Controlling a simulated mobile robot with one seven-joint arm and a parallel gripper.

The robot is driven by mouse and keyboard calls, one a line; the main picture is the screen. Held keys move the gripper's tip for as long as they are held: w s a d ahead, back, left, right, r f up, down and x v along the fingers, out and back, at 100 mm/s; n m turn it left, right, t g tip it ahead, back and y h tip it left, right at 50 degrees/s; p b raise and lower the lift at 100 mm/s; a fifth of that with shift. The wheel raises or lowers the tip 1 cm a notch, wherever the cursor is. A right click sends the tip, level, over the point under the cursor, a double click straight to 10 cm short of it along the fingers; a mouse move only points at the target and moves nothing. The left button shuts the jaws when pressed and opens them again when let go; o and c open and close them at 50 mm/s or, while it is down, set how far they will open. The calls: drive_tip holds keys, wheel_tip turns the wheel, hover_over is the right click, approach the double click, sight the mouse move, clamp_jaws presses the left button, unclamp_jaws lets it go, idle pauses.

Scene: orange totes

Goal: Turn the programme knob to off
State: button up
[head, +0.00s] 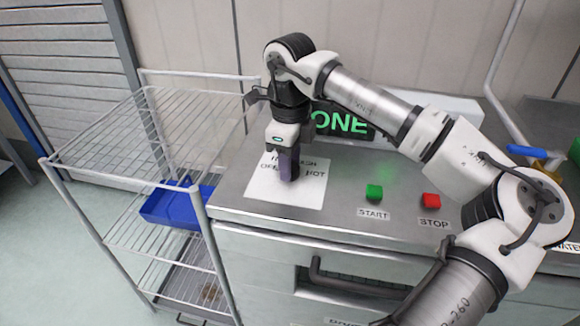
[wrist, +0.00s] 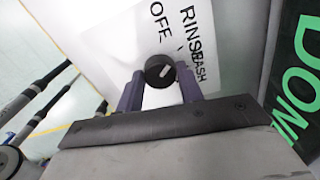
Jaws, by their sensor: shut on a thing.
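The programme knob (wrist: 158,66) is a small black round knob with a white pointer mark, on a white label sheet (head: 262,187) on the steel panel. The sheet reads OFF, RINSE, WASH and HOT. In the wrist view the mark slants to the upper right, roughly towards RINSE and WASH; I cannot tell the exact setting. My gripper (head: 288,170) points down over the sheet. Its purple fingers also show in the wrist view (wrist: 160,90), one on each side of the knob, shut on it. In the head view the fingers mostly hide the knob.
A dark display (head: 340,124) behind the knob shows green letters, DONE in the wrist view. A green START button (head: 374,192) and a red STOP button (head: 431,201) stand to the right. A wire rack cart (head: 140,130) holding a blue tray (head: 180,205) stands left.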

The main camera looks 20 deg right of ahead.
drive_tip(key=n+b, duration=0.1)
drive_tip(key=n, duration=0.4)
drive_tip(key=shift+n+b, duration=0.3)
drive_tip(key=shift+n, duration=0.1)
idle(0.3)
drive_tip(key=o, duration=1)
drive_tip(key=shift+r, duration=0.1)
wheel_tip(320, 180, up, 14)
drive_tip(key=shift+f, duration=0.2)
